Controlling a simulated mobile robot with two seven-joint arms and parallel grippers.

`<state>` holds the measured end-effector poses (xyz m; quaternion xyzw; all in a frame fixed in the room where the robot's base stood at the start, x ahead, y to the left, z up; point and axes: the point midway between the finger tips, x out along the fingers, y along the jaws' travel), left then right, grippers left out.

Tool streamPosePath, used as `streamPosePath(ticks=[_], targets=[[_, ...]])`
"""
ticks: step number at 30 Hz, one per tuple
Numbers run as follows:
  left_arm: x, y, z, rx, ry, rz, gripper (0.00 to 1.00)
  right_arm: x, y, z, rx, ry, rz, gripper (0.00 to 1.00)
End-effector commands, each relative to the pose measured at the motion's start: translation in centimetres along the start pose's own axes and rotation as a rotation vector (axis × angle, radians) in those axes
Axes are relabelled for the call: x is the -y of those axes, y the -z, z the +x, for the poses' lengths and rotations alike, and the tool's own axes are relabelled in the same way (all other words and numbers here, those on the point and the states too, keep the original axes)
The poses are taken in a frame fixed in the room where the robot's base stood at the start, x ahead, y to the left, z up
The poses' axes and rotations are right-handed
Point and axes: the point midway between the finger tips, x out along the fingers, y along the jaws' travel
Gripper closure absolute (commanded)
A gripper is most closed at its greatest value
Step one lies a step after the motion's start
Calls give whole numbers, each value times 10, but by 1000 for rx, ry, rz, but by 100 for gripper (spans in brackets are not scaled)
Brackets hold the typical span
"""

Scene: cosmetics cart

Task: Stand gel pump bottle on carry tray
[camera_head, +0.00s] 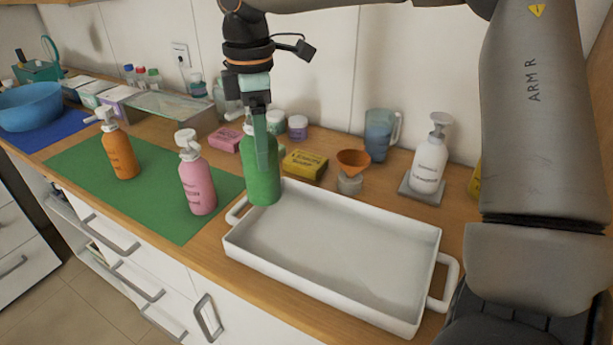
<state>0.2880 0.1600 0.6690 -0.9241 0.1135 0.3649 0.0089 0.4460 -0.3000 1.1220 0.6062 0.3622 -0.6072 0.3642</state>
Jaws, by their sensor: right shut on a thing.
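A green bottle (264,188) stands upright in my right gripper (262,148), which points down and is shut on its upper part. The gripper hides the bottle's top, so I cannot see a pump on it. The bottle's base is at the left back corner of the white carry tray (345,245); I cannot tell whether it touches anything. The tray is empty, with a handle at each end. An orange pump bottle (122,155) and a pink pump bottle (199,187) stand on the green mat (150,200). My left gripper is not in view.
Behind the tray are a yellow box (305,165), an orange funnel (352,160), a blue jug (379,135) and a white pump bottle (430,163) on a grey pad. A blue bowl (30,107) is at far left. My right arm covers the right side.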

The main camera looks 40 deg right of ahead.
Motion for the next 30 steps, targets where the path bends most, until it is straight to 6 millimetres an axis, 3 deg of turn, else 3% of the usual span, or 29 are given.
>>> streamPosePath(ticks=[3,6,12,19,25,30], targets=[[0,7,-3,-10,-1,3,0,-1,-28,11,-8,5,2,100],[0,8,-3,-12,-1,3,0,-1,-44,33,-6,7,0,100],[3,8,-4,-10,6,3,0,-4,-66,59,-4,2,0,100],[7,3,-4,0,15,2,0,-4,-77,72,-3,3,1,100],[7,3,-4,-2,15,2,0,-4,-76,100,-1,2,0,100],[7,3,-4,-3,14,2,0,-5,-76,101,-2,-2,1,100]])
